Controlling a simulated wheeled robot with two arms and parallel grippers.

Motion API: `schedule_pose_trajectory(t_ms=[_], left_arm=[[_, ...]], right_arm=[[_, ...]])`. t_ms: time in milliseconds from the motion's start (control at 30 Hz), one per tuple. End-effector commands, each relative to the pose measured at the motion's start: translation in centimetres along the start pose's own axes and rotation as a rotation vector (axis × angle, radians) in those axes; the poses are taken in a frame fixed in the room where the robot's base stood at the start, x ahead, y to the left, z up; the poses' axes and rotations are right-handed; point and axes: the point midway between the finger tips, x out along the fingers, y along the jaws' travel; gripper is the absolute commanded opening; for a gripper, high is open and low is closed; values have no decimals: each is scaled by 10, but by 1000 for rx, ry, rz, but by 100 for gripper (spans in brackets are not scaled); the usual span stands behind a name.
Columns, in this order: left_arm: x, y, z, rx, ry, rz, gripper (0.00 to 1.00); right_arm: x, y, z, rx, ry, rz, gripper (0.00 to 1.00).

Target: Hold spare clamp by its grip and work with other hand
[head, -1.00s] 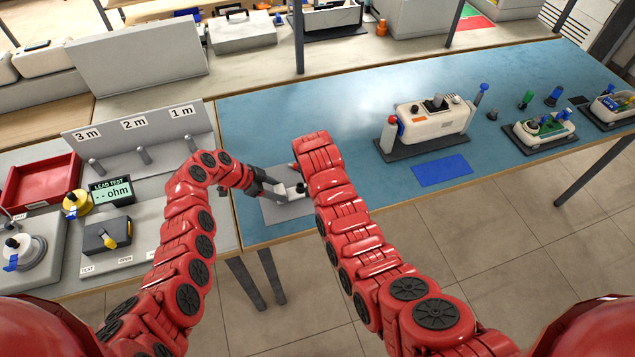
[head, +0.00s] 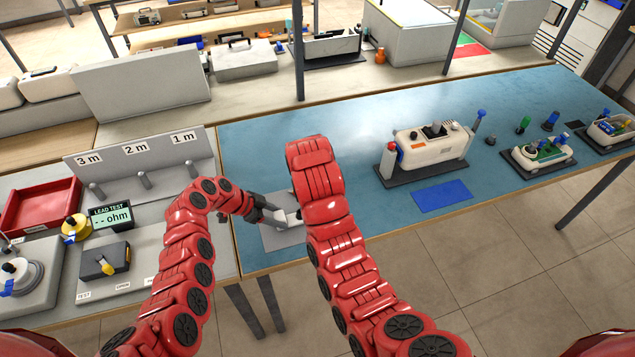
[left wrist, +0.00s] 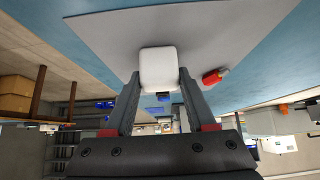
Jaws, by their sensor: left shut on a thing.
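My left gripper (head: 276,212) is over the grey mat (head: 283,240) at the left end of the blue bench. It is shut on a pale piece (head: 292,217), which I take to be the spare clamp. In the left wrist view the piece is a rounded white block (left wrist: 158,68) between both fingers, with the grey mat (left wrist: 215,35) behind it. I cannot tell whether it touches the mat. My right arm's end hangs beside it and partly covers the area. My right gripper is hidden behind that arm.
A white monitor (head: 432,150) stands on a dark mat, with a blue sheet (head: 441,195) in front. A green-topped unit (head: 541,155) is farther right. The middle of the blue bench is clear.

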Motion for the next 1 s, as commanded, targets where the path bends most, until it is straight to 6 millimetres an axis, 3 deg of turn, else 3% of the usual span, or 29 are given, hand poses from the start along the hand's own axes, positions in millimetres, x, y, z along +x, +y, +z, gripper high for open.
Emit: schedule_pose_trajectory(t_ms=[467,500,600,667,1000], left_arm=[[0,0,0,0,0,1,0],[0,0,0,0,0,1,61],[0,0,0,0,0,1,79],[0,0,0,0,0,1,90],[-1,0,0,0,0,-1,91]], right_arm=[[0,0,0,0,0,0,66],[0,0,0,0,0,0,66],[0,0,0,0,0,0,66],[0,0,0,0,0,0,66],[0,0,0,0,0,0,66]])
